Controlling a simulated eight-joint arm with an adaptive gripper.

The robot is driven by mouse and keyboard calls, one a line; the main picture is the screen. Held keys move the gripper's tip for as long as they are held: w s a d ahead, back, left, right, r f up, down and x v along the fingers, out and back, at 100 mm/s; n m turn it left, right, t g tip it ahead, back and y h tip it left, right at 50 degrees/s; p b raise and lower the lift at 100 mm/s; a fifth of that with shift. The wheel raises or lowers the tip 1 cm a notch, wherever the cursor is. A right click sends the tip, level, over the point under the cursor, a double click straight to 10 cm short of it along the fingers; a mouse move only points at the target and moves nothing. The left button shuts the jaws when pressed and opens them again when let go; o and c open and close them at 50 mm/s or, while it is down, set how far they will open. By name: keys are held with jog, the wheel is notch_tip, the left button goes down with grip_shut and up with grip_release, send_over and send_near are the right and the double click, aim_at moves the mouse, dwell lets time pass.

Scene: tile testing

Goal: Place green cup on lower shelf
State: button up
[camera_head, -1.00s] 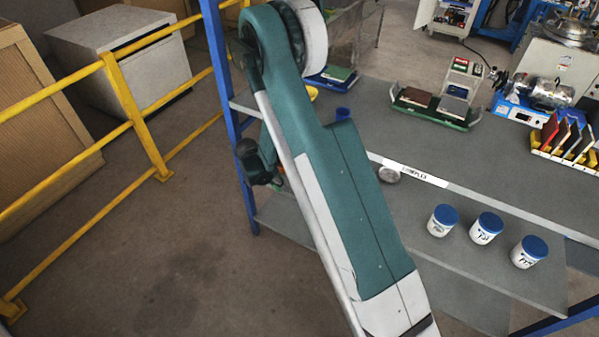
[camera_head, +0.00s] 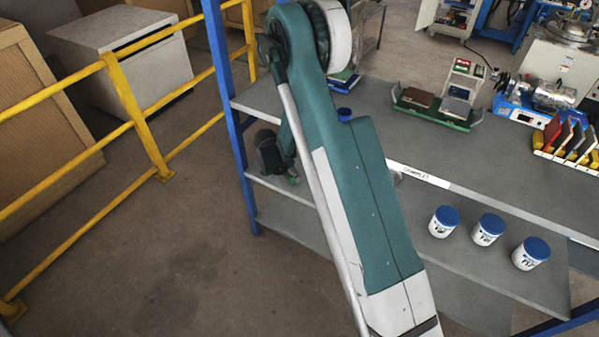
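No green cup can be made out; my teal and white arm covers the middle of the picture. The blue-framed shelf unit has a grey top (camera_head: 400,145). A shelf (camera_head: 400,222) under it carries white jars, and a lower grey board (camera_head: 460,297) shows below that. The dark end part of my arm (camera_head: 270,152) is at the left end of the unit, beside the blue post and just above the shelf under the top. My gripper's fingers cannot be made out there, and what they may hold is hidden.
Three white jars with blue lids (camera_head: 488,229) stand on the shelf's right part. A small blue cup (camera_head: 344,114) and a green tray (camera_head: 437,108) are on the top. A blue post (camera_head: 228,110) and yellow railing (camera_head: 130,100) stand at left.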

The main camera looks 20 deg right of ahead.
jog(key=d, duration=0.1)
jog(key=w+d, duration=0.1)
jog(key=d, duration=0.1)
jog(key=shift+w+d, duration=0.3)
jog(key=shift+w, duration=0.05)
jog(key=shift+f, duration=0.3)
jog(key=shift+f+b, duration=0.15)
jog(key=shift+b, duration=0.25)
jog(key=o, duration=0.6)
jog(key=shift+s+a+r, duration=0.1)
jog(key=shift+a+r, duration=0.1)
jog(key=shift+r, duration=0.3)
jog(key=s+a, duration=0.1)
jog(key=a, duration=0.2)
jog(key=s+a+p, duration=0.1)
jog(key=s+a, duration=0.1)
jog(key=a, duration=0.2)
jog(key=s+a, duration=0.2)
jog(key=a, duration=0.2)
jog(key=shift+s+r, duration=0.1)
jog(key=shift+r, duration=0.1)
jog(key=shift+r, duration=0.15)
